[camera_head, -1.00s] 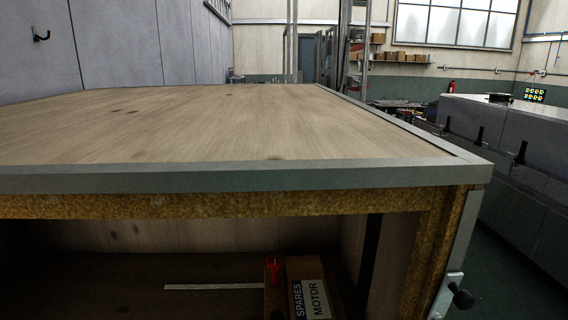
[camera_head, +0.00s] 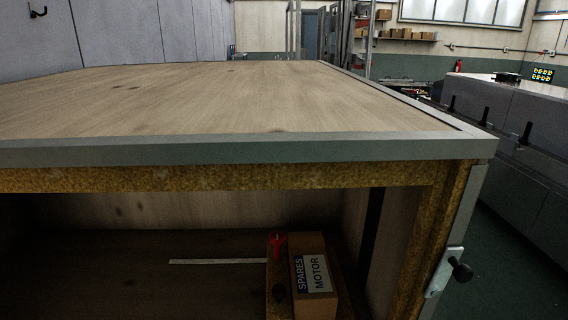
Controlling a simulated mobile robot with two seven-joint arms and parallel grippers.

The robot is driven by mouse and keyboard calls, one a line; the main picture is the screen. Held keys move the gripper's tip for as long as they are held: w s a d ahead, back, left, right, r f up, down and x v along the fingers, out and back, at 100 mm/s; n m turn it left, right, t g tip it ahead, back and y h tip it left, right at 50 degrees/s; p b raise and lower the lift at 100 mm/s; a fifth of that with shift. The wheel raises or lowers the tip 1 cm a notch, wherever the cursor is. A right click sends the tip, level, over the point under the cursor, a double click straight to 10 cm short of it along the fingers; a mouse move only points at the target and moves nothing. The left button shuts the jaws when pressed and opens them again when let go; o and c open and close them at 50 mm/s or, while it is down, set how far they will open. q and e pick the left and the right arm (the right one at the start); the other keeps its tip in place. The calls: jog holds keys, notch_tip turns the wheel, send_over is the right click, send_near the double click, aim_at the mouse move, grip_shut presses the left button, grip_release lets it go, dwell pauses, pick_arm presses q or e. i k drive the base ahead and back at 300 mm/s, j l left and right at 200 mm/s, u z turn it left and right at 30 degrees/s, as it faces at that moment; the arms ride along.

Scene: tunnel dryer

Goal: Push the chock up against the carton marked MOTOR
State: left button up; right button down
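A brown carton (camera_head: 315,274) stands in the right part of the compartment under the wooden top. A small dark object (camera_head: 279,292) lies nearer, also just left of the carton. Neither of my grippers shows in the head view.
The carton rests on a brown board (camera_head: 274,310). A pale strip (camera_head: 217,262) lies on the compartment floor to the left. The wooden top (camera_head: 230,100) with its grey metal edge (camera_head: 230,148) overhangs the compartment. A metal latch (camera_head: 447,272) is on the right post.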

aim_at(279, 306)
jog(key=z, duration=1.55)
jog(key=k+l, duration=0.3)
jog(key=k, duration=0.2)
